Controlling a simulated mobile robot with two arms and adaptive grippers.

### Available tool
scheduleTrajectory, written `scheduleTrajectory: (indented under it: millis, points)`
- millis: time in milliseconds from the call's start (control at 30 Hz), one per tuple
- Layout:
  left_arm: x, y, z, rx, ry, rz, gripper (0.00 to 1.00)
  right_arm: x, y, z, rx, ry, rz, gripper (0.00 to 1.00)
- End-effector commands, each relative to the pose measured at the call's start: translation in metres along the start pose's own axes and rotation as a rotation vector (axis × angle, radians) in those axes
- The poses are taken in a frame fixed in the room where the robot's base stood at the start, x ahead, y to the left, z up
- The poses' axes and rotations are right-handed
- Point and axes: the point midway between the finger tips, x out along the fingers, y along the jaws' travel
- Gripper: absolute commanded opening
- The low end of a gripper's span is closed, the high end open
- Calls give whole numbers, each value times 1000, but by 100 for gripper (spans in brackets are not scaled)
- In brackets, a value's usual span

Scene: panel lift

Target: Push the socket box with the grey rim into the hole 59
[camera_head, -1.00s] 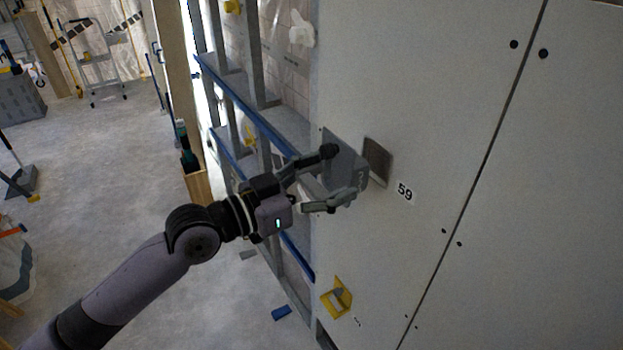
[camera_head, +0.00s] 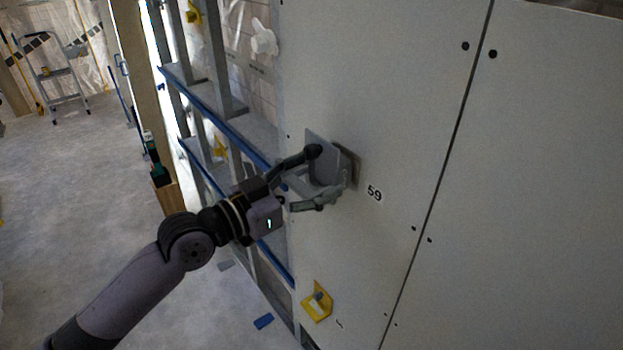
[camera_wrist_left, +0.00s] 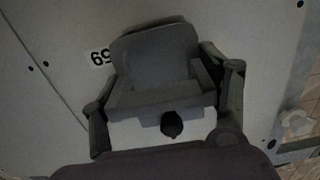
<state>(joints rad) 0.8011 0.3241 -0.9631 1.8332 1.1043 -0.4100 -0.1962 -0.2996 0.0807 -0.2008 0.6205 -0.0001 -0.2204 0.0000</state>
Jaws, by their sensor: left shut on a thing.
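My left gripper (camera_head: 318,178) is shut on a grey socket box (camera_head: 322,155), its fingers on two opposite sides. The box also shows between the fingers (camera_wrist_left: 165,95) in the left wrist view. The box is in front of the square hole (camera_head: 349,165) in the white panel (camera_head: 420,100), and its flat rim faces my gripper. The number 59 (camera_head: 374,193) is printed at the lower right of the hole. The box covers part of the hole, so I cannot tell whether its far end is inside. My right gripper is not in view.
A yellow box (camera_head: 317,302) sits in the panel lower down. A blue piece (camera_head: 263,321) lies on the floor. The floor at the left (camera_head: 70,190) is mostly clear, with a stepladder (camera_head: 58,80) farther back.

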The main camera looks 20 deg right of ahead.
Motion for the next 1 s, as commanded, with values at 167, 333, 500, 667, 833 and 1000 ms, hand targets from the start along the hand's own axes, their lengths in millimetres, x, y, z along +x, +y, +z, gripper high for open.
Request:
scheduleTrajectory:
  millis: [167, 333, 500, 667, 833, 1000]
  points:
    - [0, 0, -1, -1, 4, -1, 21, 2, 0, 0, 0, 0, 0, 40]
    - [0, 0, -1, -1, 4, -1, 21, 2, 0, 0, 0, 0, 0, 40]
    - [2, 0, -1, -1, 4, -1, 21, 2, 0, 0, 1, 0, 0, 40]
    - [7, 1, -1, -2, 4, 0, 21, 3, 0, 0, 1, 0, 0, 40]
    - [12, 0, -1, -1, 4, -1, 21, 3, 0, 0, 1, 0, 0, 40]
    - [17, 0, -1, 0, 4, -1, 21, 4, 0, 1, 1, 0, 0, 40]
